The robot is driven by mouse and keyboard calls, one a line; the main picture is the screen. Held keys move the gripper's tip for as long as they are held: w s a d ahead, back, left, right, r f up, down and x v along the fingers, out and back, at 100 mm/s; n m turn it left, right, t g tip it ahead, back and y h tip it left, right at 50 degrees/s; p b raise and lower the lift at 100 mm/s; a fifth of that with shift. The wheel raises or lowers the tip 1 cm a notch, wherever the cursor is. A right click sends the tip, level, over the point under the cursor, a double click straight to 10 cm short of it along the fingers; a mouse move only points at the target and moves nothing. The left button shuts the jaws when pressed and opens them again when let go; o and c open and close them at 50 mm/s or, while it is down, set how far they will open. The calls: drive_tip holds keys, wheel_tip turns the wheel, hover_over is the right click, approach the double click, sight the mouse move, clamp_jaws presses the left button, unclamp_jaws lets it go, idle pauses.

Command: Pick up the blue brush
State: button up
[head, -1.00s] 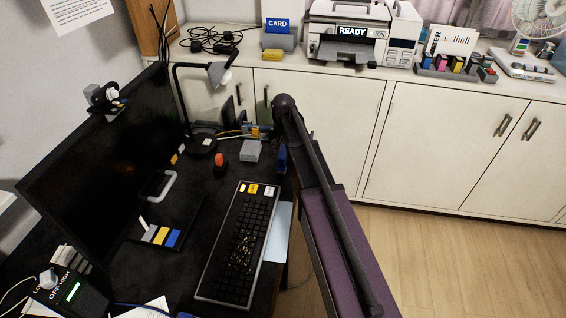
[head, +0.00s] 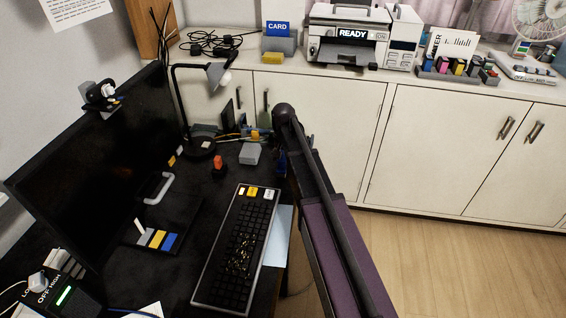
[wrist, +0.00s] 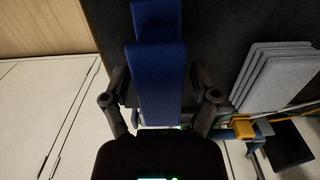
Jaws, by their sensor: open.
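My gripper (wrist: 160,88) is open, with one dark finger on each side of the brush. Whether either finger touches it cannot be told. In the head view a small dark blue patch of the brush (head: 281,160) shows at the desk's right edge, mostly hidden by my arm. My gripper is hidden behind my arm there.
A stack of grey pads (wrist: 272,75) and a yellow clip-like piece (wrist: 243,128) lie right of the gripper. On the desk are a keyboard (head: 238,250), a lamp (head: 217,73) and a monitor (head: 85,160). Cabinets (head: 320,130) stand behind; floor at right is clear.

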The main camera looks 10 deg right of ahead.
sight(283, 154)
clamp_jaws()
drive_tip(key=shift+r, duration=0.2)
wheel_tip(283, 154, up, 2)
drive_tip(key=shift+r+p, duration=0.1)
drive_tip(key=shift+p, duration=1.15)
drive_tip(key=shift+r+p, duration=0.8)
drive_tip(key=shift+p, duration=0.05)
drive_tip(key=s+d, duration=0.2)
drive_tip(key=s, duration=0.5)
drive_tip(key=s+d, duration=0.3)
drive_tip(key=s, duration=0.5)
drive_tip(key=shift+d+r+p, duration=0.2)
drive_tip(key=shift+r+p, duration=0.2)
